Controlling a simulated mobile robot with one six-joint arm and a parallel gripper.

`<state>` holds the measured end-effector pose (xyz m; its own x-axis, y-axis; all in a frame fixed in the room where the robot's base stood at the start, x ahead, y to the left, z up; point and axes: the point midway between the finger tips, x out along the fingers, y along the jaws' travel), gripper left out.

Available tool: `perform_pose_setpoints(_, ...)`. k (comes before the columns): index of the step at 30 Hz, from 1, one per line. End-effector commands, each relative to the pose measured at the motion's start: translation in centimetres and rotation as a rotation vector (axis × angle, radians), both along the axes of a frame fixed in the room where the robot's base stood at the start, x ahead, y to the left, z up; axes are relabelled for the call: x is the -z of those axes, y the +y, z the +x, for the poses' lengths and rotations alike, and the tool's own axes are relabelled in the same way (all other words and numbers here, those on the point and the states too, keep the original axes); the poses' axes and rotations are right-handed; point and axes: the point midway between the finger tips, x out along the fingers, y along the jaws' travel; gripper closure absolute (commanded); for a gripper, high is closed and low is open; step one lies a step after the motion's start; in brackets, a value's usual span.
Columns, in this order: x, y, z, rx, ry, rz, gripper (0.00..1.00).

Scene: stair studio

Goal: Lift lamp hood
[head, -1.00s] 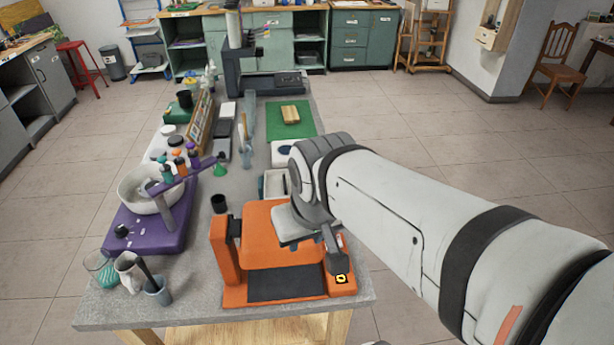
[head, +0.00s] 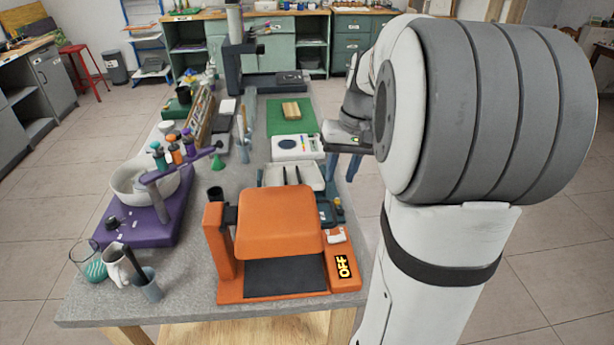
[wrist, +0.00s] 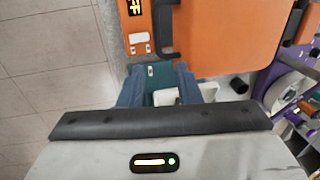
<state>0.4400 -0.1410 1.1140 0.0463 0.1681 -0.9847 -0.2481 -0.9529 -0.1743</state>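The orange lamp unit (head: 230,288) stands at the near end of the table. Its orange hood (head: 278,222) sits over the base, held by a post at the left, with a black pad (head: 285,278) showing in front. A display (head: 343,266) on the base reads OFF. In the wrist view the hood (wrist: 225,40) fills the upper right, with a black handle (wrist: 165,30) along its edge. My gripper (head: 343,174) is at the right of the table, beyond the lamp and apart from it. In the wrist view its blue fingers (wrist: 158,88) are spread with nothing held, below the handle.
A purple stand with a white bowl (head: 145,185) is to the left, with cups (head: 118,265) in front. A white tray (head: 292,177) and a white scale (head: 296,147) lie behind the lamp. A teal box (head: 328,213) sits beside the hood.

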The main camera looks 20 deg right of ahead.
Motion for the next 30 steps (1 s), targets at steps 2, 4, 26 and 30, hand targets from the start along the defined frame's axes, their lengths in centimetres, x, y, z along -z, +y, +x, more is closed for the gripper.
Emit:
perform_pose_setpoints(2, 0.6, -0.3, 0.2, 0.003, 0.003, 0.005, 0.69)
perform_pose_setpoints(4, 1.4, -0.1, 0.2, 0.003, 0.006, 0.007, 0.69)
perform_pose_setpoints(26, 7.7, 1.0, 0.5, 0.005, 0.002, 0.005, 0.69)
perform_pose_setpoints(30, 7.7, 1.0, 0.4, 0.006, 0.002, 0.005, 0.77)
